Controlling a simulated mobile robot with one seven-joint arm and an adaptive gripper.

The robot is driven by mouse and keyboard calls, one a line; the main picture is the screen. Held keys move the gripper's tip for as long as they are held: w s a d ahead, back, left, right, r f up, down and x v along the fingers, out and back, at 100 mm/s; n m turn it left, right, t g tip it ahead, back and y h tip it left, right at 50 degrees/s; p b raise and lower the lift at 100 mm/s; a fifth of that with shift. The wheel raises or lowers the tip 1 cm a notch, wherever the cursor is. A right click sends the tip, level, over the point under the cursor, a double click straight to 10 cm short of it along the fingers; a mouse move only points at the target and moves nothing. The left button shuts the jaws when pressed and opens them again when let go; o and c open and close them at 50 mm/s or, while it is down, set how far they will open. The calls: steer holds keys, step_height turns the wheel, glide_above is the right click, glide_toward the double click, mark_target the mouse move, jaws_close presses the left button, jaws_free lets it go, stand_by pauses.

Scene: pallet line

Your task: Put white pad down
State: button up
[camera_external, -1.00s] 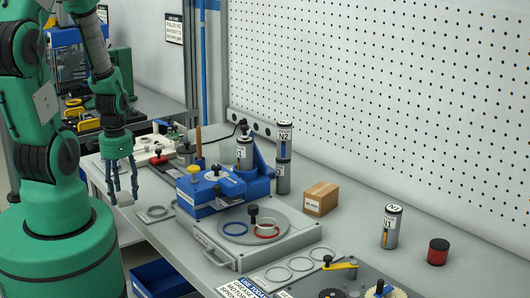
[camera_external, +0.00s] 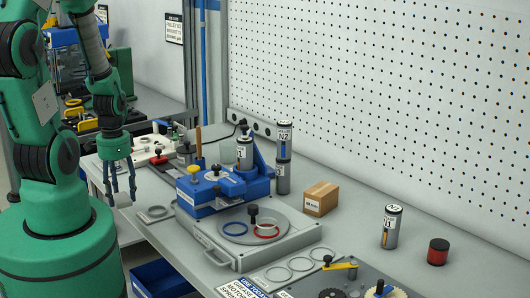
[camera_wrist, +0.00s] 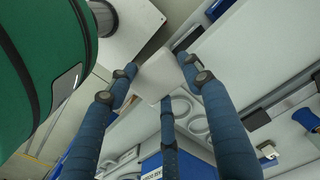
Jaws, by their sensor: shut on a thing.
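The white pad (camera_wrist: 158,76) is a small pale flat piece between the blue fingers of my gripper (camera_wrist: 160,88) in the wrist view. The fingers are shut on it. In the outside view my gripper (camera_external: 122,188) hangs at the left, off the front edge of the workbench, with the pad (camera_external: 124,200) low between its fingertips. The pad is partly hidden by the fingers there. I cannot tell its exact height against the bench top.
A blue fixture (camera_external: 222,190) and a grey plate with a round disc (camera_external: 262,250) stand further right. A blue bin (camera_external: 160,280) is below the bench edge. A cardboard box (camera_external: 321,199) stands behind.

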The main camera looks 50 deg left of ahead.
steer(key=shift+w, duration=0.1)
steer(key=w+a+r+m+p, duration=0.1)
steer(key=w+a+r+p, duration=0.1)
steer(key=w+a, duration=0.55)
steer(key=w+a+r+p, duration=0.2)
steer(key=w+a+r, duration=0.15)
steer(key=w, duration=0.75)
steer(key=w+a+r+m+p, duration=0.1)
steer(key=w+a+r, duration=0.1)
steer(key=w+a, duration=0.55)
steer(key=w+a+f+p, duration=0.1)
steer(key=w+a, duration=0.4)
steer(key=w, duration=0.7)
steer(key=w+a+f+m+p, duration=0.1)
steer(key=w+a+p, duration=0.3)
steer(key=w, duration=0.8)
steer(key=shift+a+m+p, duration=0.3)
steer(key=shift+a, duration=0.2)
steer(key=shift+f, duration=0.1)
steer(key=shift+f, duration=0.1)
steer(key=shift+f, duration=2.85)
steer(key=shift+f, duration=0.1)
